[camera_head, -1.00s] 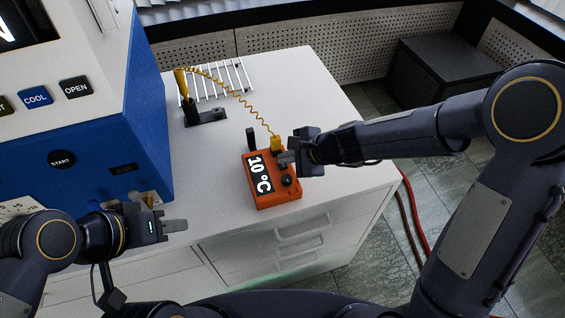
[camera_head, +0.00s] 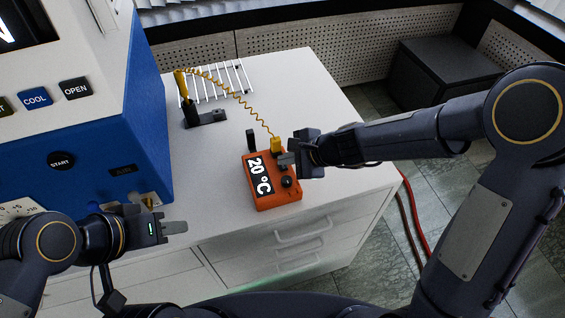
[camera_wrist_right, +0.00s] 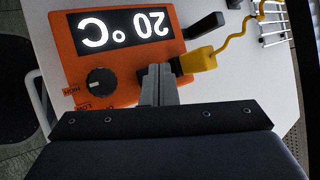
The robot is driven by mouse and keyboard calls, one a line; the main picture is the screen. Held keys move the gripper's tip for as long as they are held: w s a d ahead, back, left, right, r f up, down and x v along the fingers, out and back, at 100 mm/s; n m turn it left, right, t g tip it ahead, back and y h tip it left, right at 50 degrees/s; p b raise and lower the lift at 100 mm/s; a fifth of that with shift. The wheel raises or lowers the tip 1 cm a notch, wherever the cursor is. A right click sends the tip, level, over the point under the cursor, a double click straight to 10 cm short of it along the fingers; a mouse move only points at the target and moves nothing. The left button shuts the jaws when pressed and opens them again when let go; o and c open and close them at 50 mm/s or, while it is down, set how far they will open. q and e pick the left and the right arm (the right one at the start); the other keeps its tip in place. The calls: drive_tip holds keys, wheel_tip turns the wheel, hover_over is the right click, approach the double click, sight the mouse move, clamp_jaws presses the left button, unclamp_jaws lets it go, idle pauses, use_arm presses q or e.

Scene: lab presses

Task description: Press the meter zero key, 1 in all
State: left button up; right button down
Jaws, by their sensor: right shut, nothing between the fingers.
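The orange meter (camera_head: 275,199) lies on the white cabinet top, and its display (camera_head: 261,176) reads 20 °C. It also shows in the right wrist view (camera_wrist_right: 120,62), with a dark knob (camera_wrist_right: 100,82) marked HIGH and LOW. My right gripper (camera_head: 286,159) is shut and empty, its fingertips (camera_wrist_right: 157,72) over the meter's face between the knob and the yellow plug. The zero key is not clearly visible; the fingertips cover that part, and I cannot tell whether they touch it. My left gripper (camera_head: 184,227) is at the lower left, away from the meter, its fingers looking together.
A yellow plug (camera_head: 277,144) with a coiled cord runs to a yellow-handled probe (camera_head: 181,84) in a black stand (camera_head: 206,118). A white wire rack (camera_head: 228,80) lies behind. A blue machine (camera_head: 90,150) stands at left. The cabinet top (camera_head: 215,160) is clear between.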

sight(287, 166)
drive_tip(key=shift+r+p, duration=0.3)
drive_tip(key=shift+r, duration=0.25)
wheel_tip(287, 166, up, 5)
drive_tip(key=p, duration=0.4)
drive_tip(key=shift+r+p, duration=0.1)
drive_tip(key=shift+p, duration=0.3)
idle(0.3)
